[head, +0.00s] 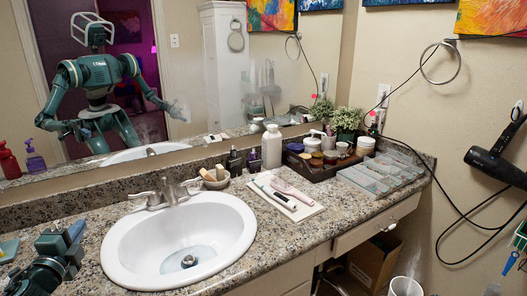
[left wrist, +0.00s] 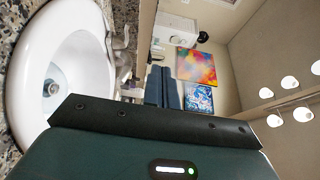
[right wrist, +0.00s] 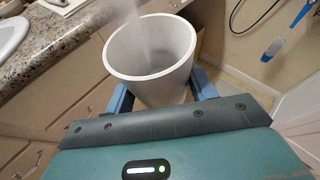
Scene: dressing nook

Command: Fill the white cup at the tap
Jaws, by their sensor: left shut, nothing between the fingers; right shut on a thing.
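The white cup (right wrist: 125,72) is held upright between the blue fingers of my right gripper (right wrist: 163,95). In the head view a white cup (head: 405,288) shows at the bottom edge, right of the counter. A pale blurred streak crosses the cup's mouth in the right wrist view; I cannot tell what it is. The metal tap (head: 171,192) stands behind the white basin (head: 125,255), with no stream visible from it; it also shows in the left wrist view (left wrist: 122,42). My left gripper (head: 74,234) is shut and empty, left of the basin; its fingers show together in the left wrist view (left wrist: 163,88).
A tray (head: 330,168) of jars and a white mat (head: 287,213) with slim items lie on the granite counter (head: 262,240). A hair dryer (head: 492,160) hangs on the wall with a looping cord.

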